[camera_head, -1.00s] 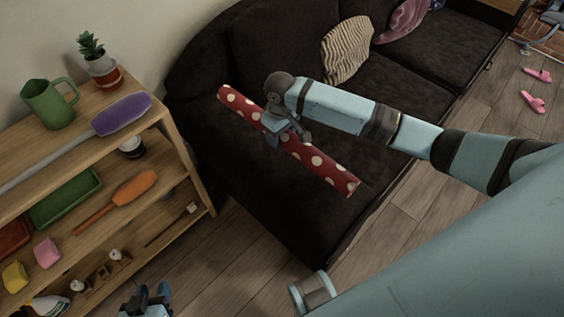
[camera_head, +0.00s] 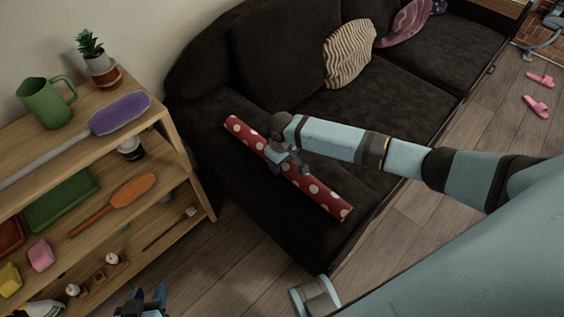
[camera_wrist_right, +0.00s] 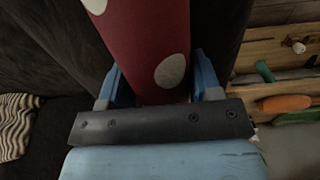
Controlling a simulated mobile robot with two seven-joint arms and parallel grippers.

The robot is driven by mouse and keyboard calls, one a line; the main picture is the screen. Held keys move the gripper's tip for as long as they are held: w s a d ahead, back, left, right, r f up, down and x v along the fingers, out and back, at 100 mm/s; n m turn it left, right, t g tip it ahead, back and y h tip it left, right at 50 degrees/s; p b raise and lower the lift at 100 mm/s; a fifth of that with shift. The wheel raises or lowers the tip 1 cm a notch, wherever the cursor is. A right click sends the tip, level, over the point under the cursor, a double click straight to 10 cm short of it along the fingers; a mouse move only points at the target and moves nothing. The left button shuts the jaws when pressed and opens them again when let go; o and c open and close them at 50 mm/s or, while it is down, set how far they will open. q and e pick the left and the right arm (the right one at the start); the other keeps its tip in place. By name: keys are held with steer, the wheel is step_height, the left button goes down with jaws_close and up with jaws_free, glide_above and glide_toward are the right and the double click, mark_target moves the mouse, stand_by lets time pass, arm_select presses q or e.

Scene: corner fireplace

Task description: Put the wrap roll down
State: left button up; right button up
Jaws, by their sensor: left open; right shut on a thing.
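The wrap roll (camera_head: 325,199) is a long red tube with pale dots, over the near seat of the dark sofa (camera_head: 314,247). It looks close to the seat, but I cannot tell whether it touches. My right gripper (camera_head: 288,163) is shut on the roll near its middle. In the right wrist view the roll (camera_wrist_right: 145,40) runs between the two blue fingers of my right gripper (camera_wrist_right: 160,85). My left gripper (camera_head: 143,299) is open and empty at the bottom edge of the head view, low beside the shelf.
A wooden shelf (camera_head: 175,147) stands at the left with a green jug (camera_head: 46,102), a potted plant (camera_head: 99,66) and a purple duster (camera_head: 120,114). A striped cushion (camera_head: 349,53) lies farther along the sofa. Pink slippers (camera_head: 537,106) lie on the floor at the right.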

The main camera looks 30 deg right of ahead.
arm_select(q)
steer(key=shift+r, duration=0.1)
arm_select(e)
steer(key=o, duration=0.8)
steer(key=shift+f, duration=0.1)
steer(key=shift+o, duration=1)
arm_select(q)
steer(key=shift+s+f, duration=0.1)
steer(key=shift+f, duration=0.25)
